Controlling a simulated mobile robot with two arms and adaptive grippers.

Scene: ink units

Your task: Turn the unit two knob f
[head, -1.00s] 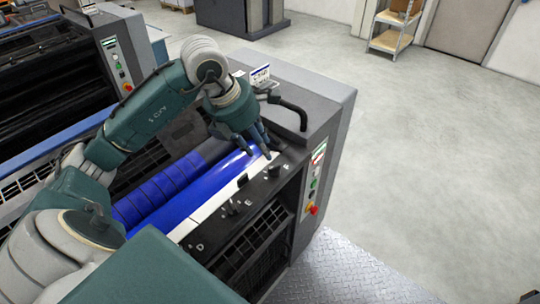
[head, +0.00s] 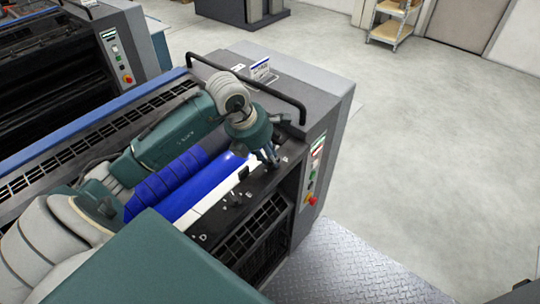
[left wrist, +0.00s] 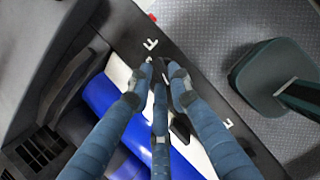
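The unit's dark panel (head: 255,187) carries small black knobs beside white letters, next to a white strip and a blue roller (head: 187,200). My left gripper (head: 271,161) is down at the panel's far end, beside the white letter F (head: 284,159). In the left wrist view its three blue fingers (left wrist: 159,72) point at the panel just below the letter F (left wrist: 150,44). Knob f is mostly hidden between the fingertips, and I cannot tell whether they touch it. Another black knob (left wrist: 181,128) stands close to the fingers, near the letter E (left wrist: 228,123). My right gripper is not in view.
A black handrail (head: 262,90) arches over the unit behind my left wrist. A control strip with a red button (head: 311,199) is on the unit's end face. A metal tread plate (head: 345,265) lies in front.

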